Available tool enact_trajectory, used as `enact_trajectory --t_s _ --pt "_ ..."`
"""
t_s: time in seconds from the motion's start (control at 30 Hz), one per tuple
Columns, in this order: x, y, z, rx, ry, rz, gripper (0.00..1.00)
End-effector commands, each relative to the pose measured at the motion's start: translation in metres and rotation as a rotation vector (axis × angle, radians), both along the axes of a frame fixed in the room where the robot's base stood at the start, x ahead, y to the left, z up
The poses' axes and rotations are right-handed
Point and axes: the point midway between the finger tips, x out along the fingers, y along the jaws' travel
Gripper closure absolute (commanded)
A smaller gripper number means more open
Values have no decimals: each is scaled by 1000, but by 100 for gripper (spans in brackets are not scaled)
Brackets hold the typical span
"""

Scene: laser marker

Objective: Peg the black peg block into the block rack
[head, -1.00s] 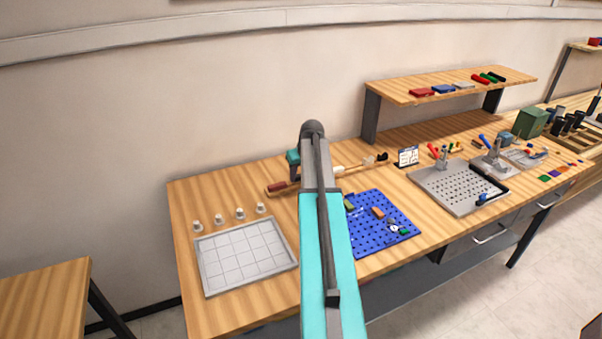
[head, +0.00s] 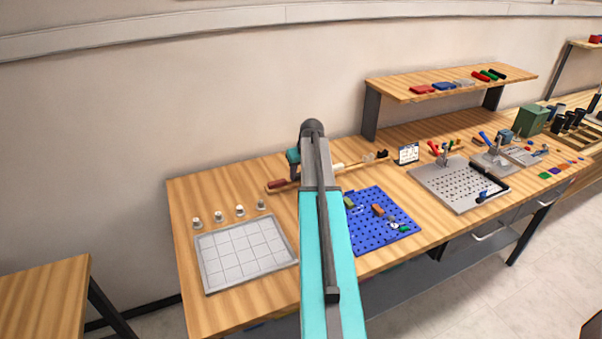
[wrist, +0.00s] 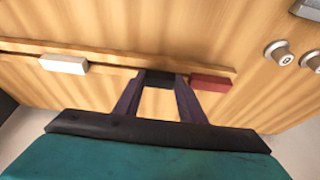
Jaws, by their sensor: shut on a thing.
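The black peg block (wrist: 160,79) is between my gripper's (wrist: 160,82) two fingertips in the wrist view, and the gripper is shut on it. The block rack (wrist: 115,56) is a long wooden strip with a groove. The black block is at the rack's line, between a white block (wrist: 63,64) and a red block (wrist: 210,83), closer to the red. I cannot tell whether it is seated or just above the rack. In the head view the rack (head: 296,186) lies near the table's back, and my arm hides the fingertips and held block.
Several metal knobs (wrist: 278,51) stand beside the grey grid tray (head: 246,254). A blue pegboard (head: 383,222) with small parts lies right of my arm. A dark piece (head: 383,154) is at the rack's right end. A small sign (head: 409,154) stands beyond it.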

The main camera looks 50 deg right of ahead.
Motion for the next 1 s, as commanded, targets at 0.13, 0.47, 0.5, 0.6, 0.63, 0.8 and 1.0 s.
enact_trajectory --t_s 0.13,0.47,0.5,0.6,0.63,0.8,1.0 --pt "0 0 -2 0 0 0 84" --pt "0 0 -5 0 0 0 84" --pt "0 0 -5 0 0 0 84" --pt "0 0 -6 0 0 0 84" --pt "0 0 -7 0 0 0 84" --pt "0 0 -8 0 0 0 84" --pt "0 0 -8 0 0 0 42"
